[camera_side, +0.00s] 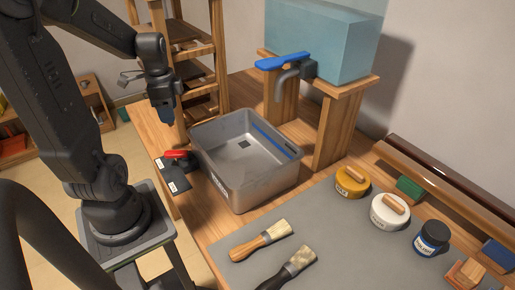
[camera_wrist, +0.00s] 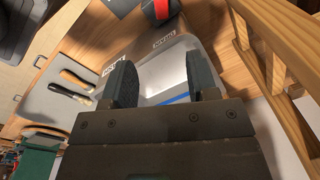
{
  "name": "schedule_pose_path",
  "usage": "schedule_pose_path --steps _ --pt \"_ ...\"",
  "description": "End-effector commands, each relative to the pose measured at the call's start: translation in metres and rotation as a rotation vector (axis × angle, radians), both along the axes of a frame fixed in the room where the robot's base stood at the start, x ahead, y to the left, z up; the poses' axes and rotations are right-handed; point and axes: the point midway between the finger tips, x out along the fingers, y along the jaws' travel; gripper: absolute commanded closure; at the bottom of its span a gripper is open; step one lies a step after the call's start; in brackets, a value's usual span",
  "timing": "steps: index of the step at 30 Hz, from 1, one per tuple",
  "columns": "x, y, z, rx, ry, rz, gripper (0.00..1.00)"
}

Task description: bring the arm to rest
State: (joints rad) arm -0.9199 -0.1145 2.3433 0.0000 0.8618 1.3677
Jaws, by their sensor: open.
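My gripper (camera_side: 167,115) hangs fingers-down above the wooden table's left part, left of the grey metal basin (camera_side: 235,190) and in front of the wooden shelf rack. In the wrist view my gripper (camera_wrist: 162,80) has its two dark fingers spread apart, with nothing between them. The basin's pale inside and a blue strip show behind the fingers there. In the side view the basin looks empty except for a small dark square on its floor and the blue strip along its far wall.
A wooden shelf rack (camera_side: 200,45) stands close behind my gripper. A blue tank (camera_side: 320,40) with a blue-handled tap (camera_side: 285,62) rises behind the basin. Two brushes (camera_side: 262,240) and several pots lie on the grey mat (camera_side: 330,225).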

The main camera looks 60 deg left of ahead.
Motion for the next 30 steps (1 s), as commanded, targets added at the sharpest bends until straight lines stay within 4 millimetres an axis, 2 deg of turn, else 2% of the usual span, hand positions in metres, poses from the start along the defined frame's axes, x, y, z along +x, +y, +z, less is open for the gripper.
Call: schedule_pose_path --steps 3,6,12,15,18,21,30 --pt "0.024 -0.048 0.026 0.052 -0.08 0.056 0.47" --pt "0.034 -0.094 0.046 0.065 -0.171 0.133 0.47" --pt "0.027 -0.178 0.078 -0.006 -0.35 0.283 0.47" --pt "0.016 -0.207 0.087 -0.067 -0.41 0.344 0.47" --pt "0.007 -0.224 0.093 -0.117 -0.445 0.388 0.47" --pt "0.002 -0.233 0.096 -0.148 -0.459 0.414 0.47" --pt "0.001 -0.235 0.096 -0.157 -0.461 0.427 0.47"
